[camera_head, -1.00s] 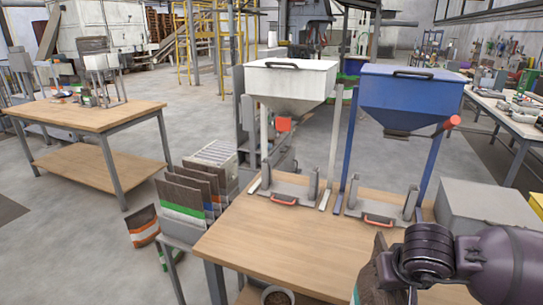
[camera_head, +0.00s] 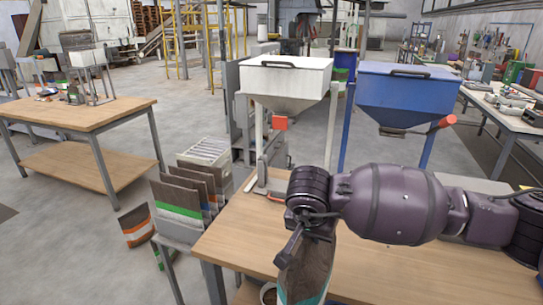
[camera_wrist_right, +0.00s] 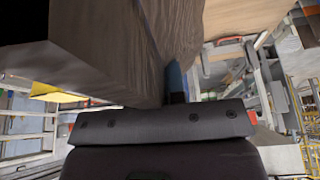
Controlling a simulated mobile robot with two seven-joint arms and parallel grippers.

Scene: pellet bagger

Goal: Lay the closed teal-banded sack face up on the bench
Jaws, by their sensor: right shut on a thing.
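My right gripper (camera_head: 305,232) is shut on the top of a brown sack (camera_head: 306,264) with a teal band at its lower part. The sack hangs upright from it, in front of the bench (camera_head: 236,226), and its bottom is cut off by the picture edge. Whether it touches the bench I cannot tell. In the right wrist view the sack's brown surface (camera_wrist_right: 105,50) fills the upper left, close to the dark gripper body. My left gripper is not in view.
A white hopper (camera_head: 285,78) and a blue hopper (camera_head: 405,92) stand at the bench's back. A rack at left holds several sacks, one green-banded (camera_head: 179,207). An orange-banded sack (camera_head: 137,227) is on the floor. The bench's front left looks clear.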

